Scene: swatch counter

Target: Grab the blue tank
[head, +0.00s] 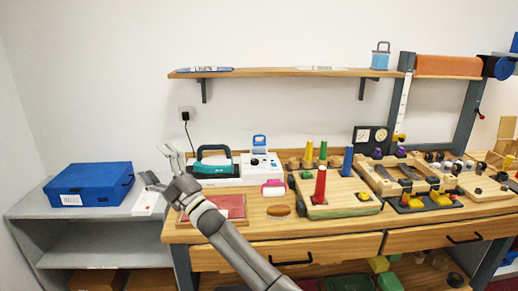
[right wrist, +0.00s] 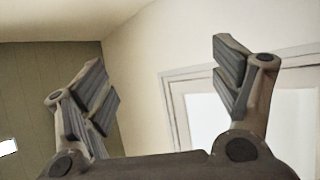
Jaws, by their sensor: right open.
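A clear blue tank with a handle (head: 380,58) stands upright near the right end of the wall shelf. A smaller blue piece (head: 259,142) sits at the back of a white machine (head: 260,166) on the bench; I cannot tell whether it is also a tank. My right gripper (head: 157,165) is open and empty, raised in front of the gap between the blue box and the bench, well left of and below the shelf tank. Its two spread fingers show in the right wrist view (right wrist: 168,75), with only walls and a white-framed opening beyond. My left gripper is not in view.
The wooden shelf (head: 290,72) also holds flat items. A blue box (head: 90,184) rests on the grey side unit. The wall above is clear.

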